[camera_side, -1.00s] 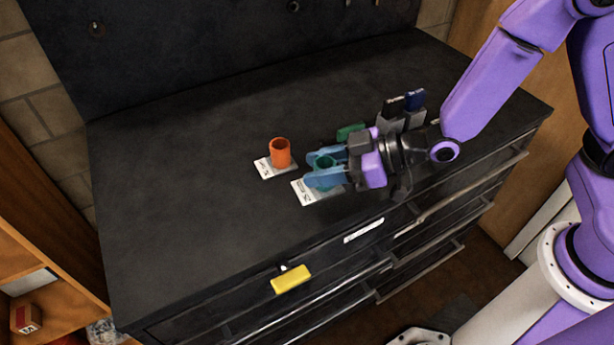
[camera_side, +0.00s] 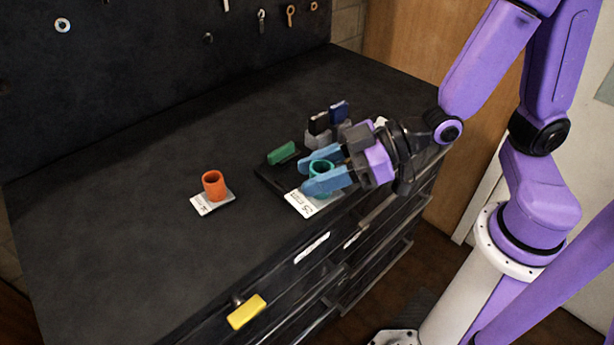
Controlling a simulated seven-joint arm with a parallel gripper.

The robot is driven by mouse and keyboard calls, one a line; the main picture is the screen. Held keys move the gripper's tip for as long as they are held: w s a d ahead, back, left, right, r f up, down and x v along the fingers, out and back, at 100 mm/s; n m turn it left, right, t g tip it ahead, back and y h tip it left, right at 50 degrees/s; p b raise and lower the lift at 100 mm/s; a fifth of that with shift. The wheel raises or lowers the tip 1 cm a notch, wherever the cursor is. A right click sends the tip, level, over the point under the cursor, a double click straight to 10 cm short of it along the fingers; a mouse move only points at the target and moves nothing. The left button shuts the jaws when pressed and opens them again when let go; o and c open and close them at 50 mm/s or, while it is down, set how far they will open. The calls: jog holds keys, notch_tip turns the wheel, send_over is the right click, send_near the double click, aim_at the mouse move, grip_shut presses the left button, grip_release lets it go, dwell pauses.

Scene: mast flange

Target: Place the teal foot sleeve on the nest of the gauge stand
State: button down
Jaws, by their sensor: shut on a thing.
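The teal foot sleeve (camera_side: 322,167) is a short open ring, upright between the two blue fingers of my gripper (camera_side: 314,175). My gripper reaches in from the right and is shut on the sleeve. A white printed card (camera_side: 301,204) shows just below and in front of the sleeve. I cannot tell whether the sleeve touches the surface there; the fingers hide its lower part. A low black base (camera_side: 268,178) with a green block (camera_side: 282,153) lies just behind and left of the gripper. I cannot tell for sure which piece is the gauge stand or its nest.
An orange sleeve (camera_side: 214,184) stands on another white card (camera_side: 212,204) to the left. Grey holders (camera_side: 319,137) with a black and a blue block (camera_side: 339,111) stand behind my gripper. The black top (camera_side: 110,200) is clear at left.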

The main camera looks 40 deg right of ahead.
jog(key=w+d, duration=0.3)
jog(key=w, duration=0.4)
jog(key=n+g, duration=0.1)
send_over(306, 178)
notch_tip(306, 178, down, 3)
jog(key=shift+y, duration=0.3)
jog(key=shift+f, duration=3.85)
jog(key=shift+f, duration=0.2)
jog(key=c, duration=0.7)
grip_release()
jog(key=shift+o, duration=0.2)
jog(key=shift+r, duration=0.1)
